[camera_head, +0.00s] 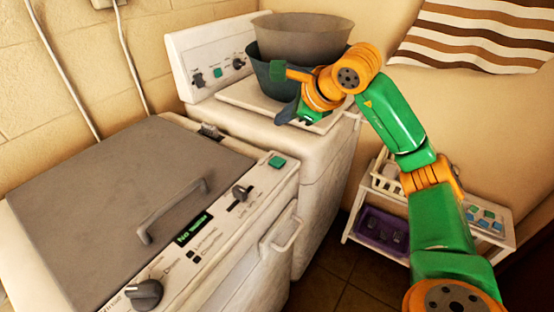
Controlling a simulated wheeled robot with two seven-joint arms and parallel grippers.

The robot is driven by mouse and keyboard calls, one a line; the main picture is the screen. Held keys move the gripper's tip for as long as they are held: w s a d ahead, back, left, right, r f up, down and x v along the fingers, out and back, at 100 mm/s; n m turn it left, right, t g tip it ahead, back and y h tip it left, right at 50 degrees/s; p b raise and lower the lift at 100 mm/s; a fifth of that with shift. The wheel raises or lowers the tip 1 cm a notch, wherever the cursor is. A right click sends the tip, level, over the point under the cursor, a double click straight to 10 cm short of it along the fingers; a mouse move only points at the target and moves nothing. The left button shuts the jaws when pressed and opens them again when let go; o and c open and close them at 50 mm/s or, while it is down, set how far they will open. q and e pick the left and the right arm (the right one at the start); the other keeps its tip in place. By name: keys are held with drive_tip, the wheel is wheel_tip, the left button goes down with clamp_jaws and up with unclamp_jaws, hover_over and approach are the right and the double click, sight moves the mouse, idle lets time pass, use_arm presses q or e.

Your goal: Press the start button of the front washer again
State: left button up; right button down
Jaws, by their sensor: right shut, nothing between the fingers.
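The front washer (100,190) has a grey lid with a handle and a cream control panel. A small display (194,228) on the panel shows green text, too small to read fully. My right gripper (284,116) is shut and empty. It is over the front of the back washer, beyond the teal button and apart from it. My left gripper is not in view.
The back washer (325,150) carries stacked basins (303,38) on top, close behind my right gripper. The front panel also has a dark knob (146,294) and a slider (240,194). A low shelf (484,212) with a basket and a purple tray stands right.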

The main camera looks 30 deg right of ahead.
sight(281, 162)
drive_tip(key=f+b, duration=0.7)
drive_tip(key=f, duration=0.1)
drive_tip(key=shift+w+f+b, duration=0.15)
drive_tip(key=shift+w+b, duration=0.05)
drive_tip(key=shift+b, duration=0.2)
drive_tip(key=shift+f, duration=0.4)
drive_tip(key=shift+f+b, duration=0.1)
drive_tip(key=shift+b, duration=0.25)
idle(0.9)
drive_tip(key=shift+f, duration=0.25)
drive_tip(key=shift+f+b, duration=0.5)
drive_tip(key=shift+b, duration=0.05)
idle(0.5)
drive_tip(key=shift+r, duration=0.1)
idle(0.6)
drive_tip(key=shift+r+p, duration=0.8)
drive_tip(key=shift+p, duration=0.15)
drive_tip(key=shift+r, duration=0.1)
